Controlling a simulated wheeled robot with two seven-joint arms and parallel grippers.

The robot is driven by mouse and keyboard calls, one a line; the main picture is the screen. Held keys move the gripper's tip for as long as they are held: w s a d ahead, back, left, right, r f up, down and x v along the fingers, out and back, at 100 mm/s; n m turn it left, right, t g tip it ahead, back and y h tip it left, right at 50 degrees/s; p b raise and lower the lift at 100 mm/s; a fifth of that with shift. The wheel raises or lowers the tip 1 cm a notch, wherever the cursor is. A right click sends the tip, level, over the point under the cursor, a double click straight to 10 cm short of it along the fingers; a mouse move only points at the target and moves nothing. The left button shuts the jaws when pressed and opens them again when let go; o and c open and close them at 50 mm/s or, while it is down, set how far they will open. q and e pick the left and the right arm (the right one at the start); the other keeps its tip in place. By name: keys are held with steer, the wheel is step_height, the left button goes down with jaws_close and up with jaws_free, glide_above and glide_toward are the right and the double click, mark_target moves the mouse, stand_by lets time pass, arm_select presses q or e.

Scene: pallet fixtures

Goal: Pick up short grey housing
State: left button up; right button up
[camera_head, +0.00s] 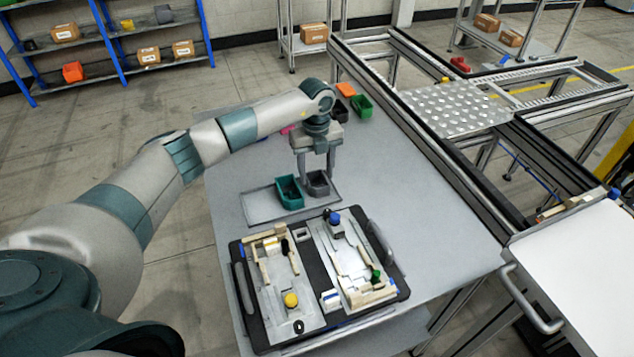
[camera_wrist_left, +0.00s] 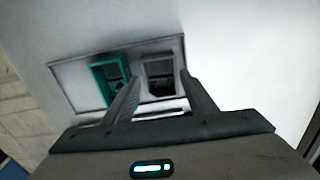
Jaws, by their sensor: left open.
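The short grey housing (camera_head: 318,187) is a small open-topped grey box near the right end of a grey tray (camera_head: 262,212) on the table. A teal-green housing (camera_head: 289,194) stands close on its left. My left gripper (camera_head: 317,178) points down over the grey housing, open, with one finger towards each side of it. In the left wrist view the grey housing (camera_wrist_left: 159,68) shows beyond and between the spread fingertips (camera_wrist_left: 160,80), and the green housing (camera_wrist_left: 104,72) lies left of them. Contact with the grey housing cannot be told. My right gripper is not in view.
A black-framed pallet (camera_head: 262,340) with fixtures and small parts lies in front of the tray. Orange, green and black bins (camera_head: 361,105) stand at the table's back. A conveyor frame (camera_head: 440,160) runs along the right. The table's left side is clear.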

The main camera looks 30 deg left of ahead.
mark_target(317, 179)
arm_select(q)
step_height(317, 179, down, 3)
steer(key=shift+s+d+r+p, duration=0.1)
steer(key=shift+r+p, duration=0.05)
steer(key=shift+p, duration=0.45)
steer(key=shift+f, duration=0.25)
steer(key=c, duration=0.7)
steer(key=shift+c, duration=0.9)
steer(key=shift+r, duration=0.15)
